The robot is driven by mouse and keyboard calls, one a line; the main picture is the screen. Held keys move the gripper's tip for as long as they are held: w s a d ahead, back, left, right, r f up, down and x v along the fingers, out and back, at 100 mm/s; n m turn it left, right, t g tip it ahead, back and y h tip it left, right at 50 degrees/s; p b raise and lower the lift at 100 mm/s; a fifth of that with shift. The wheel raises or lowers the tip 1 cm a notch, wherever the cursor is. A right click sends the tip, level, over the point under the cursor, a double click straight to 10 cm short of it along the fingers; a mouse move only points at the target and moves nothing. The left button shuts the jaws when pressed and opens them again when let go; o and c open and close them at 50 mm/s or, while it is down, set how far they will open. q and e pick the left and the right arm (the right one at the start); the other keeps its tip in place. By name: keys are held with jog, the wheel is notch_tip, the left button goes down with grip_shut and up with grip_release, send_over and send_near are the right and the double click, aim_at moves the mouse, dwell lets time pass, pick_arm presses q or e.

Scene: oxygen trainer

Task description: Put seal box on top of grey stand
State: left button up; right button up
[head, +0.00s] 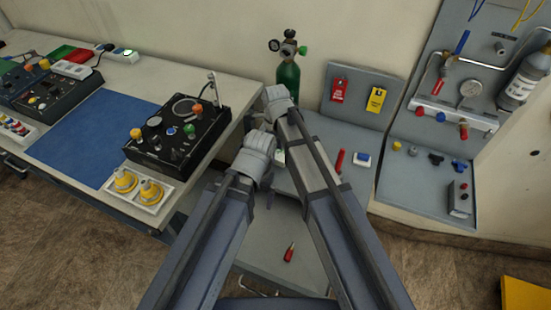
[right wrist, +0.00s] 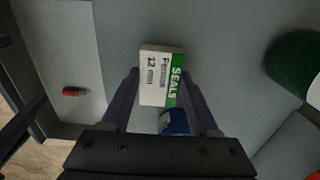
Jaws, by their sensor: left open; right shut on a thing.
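The seal box (right wrist: 160,76), white with a green "SEALS" band, is between the two dark fingers of my right gripper (right wrist: 162,85), which is shut on it. Grey surface lies behind it; its height above that is hard to judge. In the head view my right wrist (head: 278,102) is beside the green cylinder and hides its fingers. My left gripper (head: 264,180) is the lower one, open and mostly hidden by its own wrist. A grey stepped surface (head: 275,240) lies under both arms; I cannot tell which part is the grey stand.
A green cylinder (head: 288,78) stands close behind my right wrist. A blue item (right wrist: 175,122) is close to the box. A red-handled tool (head: 289,253) lies on the lower grey level. A red item (head: 340,160) and a white-blue item (head: 362,160) lie right of my arms.

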pick_arm(q)
jog(key=shift+f+b, duration=0.45)
jog(key=shift+f, duration=0.5)
pick_arm(e)
jog(key=shift+f, duration=0.9)
jog(key=shift+f, duration=0.2)
pick_arm(q)
jog(key=shift+f, duration=0.15)
pick_arm(e)
jog(key=o, duration=1.4)
jog(key=shift+c, duration=0.2)
jog(key=shift+r, duration=0.15)
pick_arm(q)
notch_tip(320, 180, up, 12)
jog(key=p, duration=1.2)
jog(key=shift+r, duration=0.2)
pick_arm(e)
notch_tip(320, 180, up, 12)
